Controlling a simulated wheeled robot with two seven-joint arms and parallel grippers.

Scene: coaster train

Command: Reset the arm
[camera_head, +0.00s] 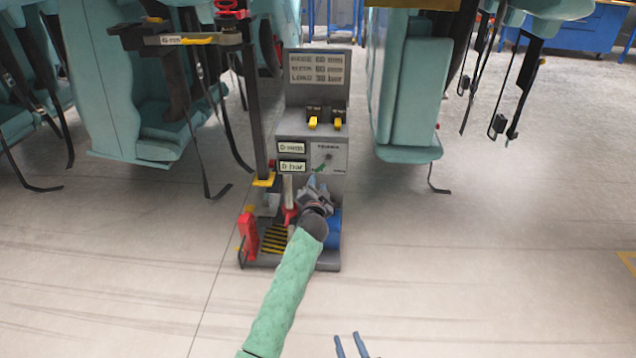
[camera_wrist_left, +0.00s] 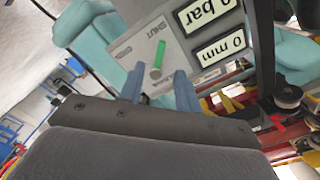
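My left gripper (camera_head: 316,186) is in front of the grey test stand (camera_head: 312,128), below its valve panel, on a green-sleeved arm. In the left wrist view its two blue-grey fingers (camera_wrist_left: 158,88) are apart with nothing between them. A green lever (camera_wrist_left: 157,60) on the panel, by the word SHUT, shows just beyond the fingertips; I see no clear contact. Two readouts beside it show 0 bar (camera_wrist_left: 204,13) and 0 mm (camera_wrist_left: 221,48). My right gripper (camera_head: 350,343) is at the bottom edge, its fingertips apart and empty; its arm is out of view.
The stand has a text board (camera_head: 317,70), two yellow-tipped switches (camera_head: 325,122), a red handle (camera_head: 249,236) and a striped plate (camera_head: 275,240). Teal coaster seats (camera_head: 408,90) with hanging straps stand on both sides. The floor (camera_head: 480,270) at right is clear.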

